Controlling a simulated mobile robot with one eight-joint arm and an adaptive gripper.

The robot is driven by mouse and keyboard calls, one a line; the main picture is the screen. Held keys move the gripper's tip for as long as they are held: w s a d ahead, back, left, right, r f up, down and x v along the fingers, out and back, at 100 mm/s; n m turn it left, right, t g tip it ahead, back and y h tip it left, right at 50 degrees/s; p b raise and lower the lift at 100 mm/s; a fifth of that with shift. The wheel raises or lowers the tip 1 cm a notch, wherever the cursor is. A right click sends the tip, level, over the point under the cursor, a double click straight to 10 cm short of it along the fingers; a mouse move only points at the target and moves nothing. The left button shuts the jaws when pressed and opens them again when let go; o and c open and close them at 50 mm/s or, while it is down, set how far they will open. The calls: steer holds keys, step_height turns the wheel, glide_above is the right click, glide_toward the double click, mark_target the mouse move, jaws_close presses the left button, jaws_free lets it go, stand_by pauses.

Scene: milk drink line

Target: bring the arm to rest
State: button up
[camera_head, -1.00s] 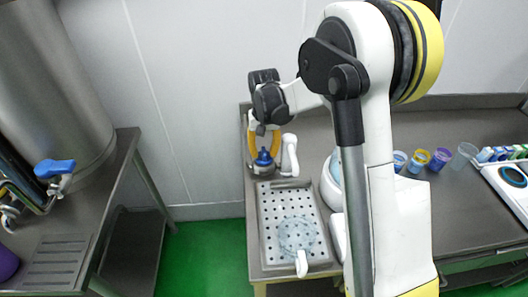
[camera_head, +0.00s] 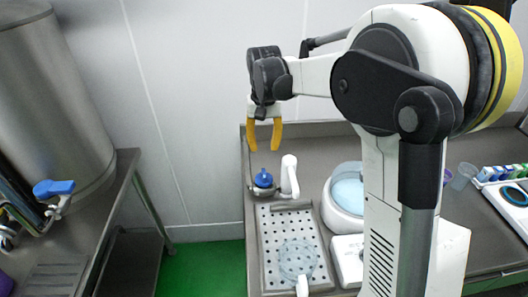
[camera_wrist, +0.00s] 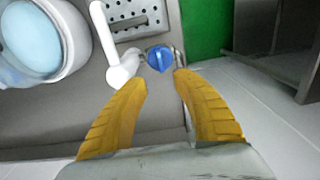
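My gripper (camera_head: 264,146) is open and empty, its two yellow fingers pointing down above the back left of the sink counter. In the head view it hangs over a blue tap knob (camera_head: 263,179) and a white spout (camera_head: 289,176), apart from both. In the wrist view the blue knob (camera_wrist: 159,59) lies beyond and between the open fingertips (camera_wrist: 160,82), with the white spout (camera_wrist: 117,52) just left of it. My arm is raised and bent, and it hides part of the counter.
Below the spout is a perforated drain tray (camera_head: 268,265) with a clear round piece on it. A white round machine with a pale blue top (camera_head: 347,192) stands right of it. At left, a steel tank (camera_head: 50,100) has a blue-handled tap (camera_head: 53,188). Green floor lies between the counters.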

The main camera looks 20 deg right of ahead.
stand_by(0.3)
steer(key=s+r+n+t, duration=0.1)
steer(key=s+r+t, duration=0.35)
steer(key=s, duration=0.85)
steer(key=s+f+n+t+b, duration=0.1)
steer(key=s+f+t, duration=0.1)
steer(key=s, duration=1)
steer(key=shift+t, duration=0.35)
